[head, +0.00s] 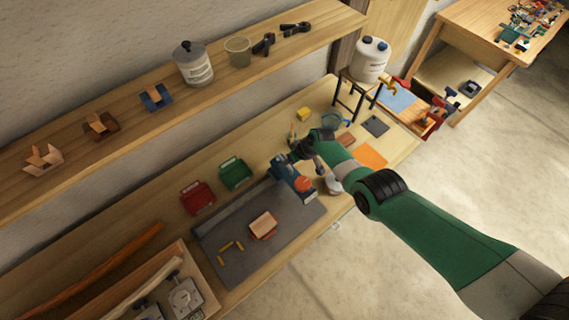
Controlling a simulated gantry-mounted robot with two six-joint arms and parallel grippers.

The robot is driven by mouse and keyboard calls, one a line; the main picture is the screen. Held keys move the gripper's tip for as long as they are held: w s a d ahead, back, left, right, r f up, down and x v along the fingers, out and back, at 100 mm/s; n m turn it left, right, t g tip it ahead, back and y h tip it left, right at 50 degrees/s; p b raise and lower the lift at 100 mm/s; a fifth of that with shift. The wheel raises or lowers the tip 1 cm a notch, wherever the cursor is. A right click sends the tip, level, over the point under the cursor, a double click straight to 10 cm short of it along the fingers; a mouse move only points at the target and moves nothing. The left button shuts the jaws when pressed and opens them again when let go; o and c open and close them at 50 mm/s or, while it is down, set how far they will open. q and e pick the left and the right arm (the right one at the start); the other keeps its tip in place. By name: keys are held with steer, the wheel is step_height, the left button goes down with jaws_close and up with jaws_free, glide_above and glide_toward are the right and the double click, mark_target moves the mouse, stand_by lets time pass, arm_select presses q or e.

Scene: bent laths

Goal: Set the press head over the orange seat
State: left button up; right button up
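A blue press-like tool (287,174) stands at the right end of the dark grey mat. An orange round piece (303,184), which looks like the orange seat, shows at its front side. I cannot make out a separate press head, or whether it sits over the orange piece. My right gripper (291,157) is at the end of the green arm, close to the top of the blue tool. Its fingers are too small and hidden to tell whether they are open, shut or touching the tool. My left gripper is not in view.
The dark grey mat (225,264) holds a pinkish block (263,225) and several small yellow pegs. Red (197,197) and green (234,173) bins stand behind it. A shelf (215,95) runs above the bench.

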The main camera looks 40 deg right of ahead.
jaws_close()
stand_by(1.4)
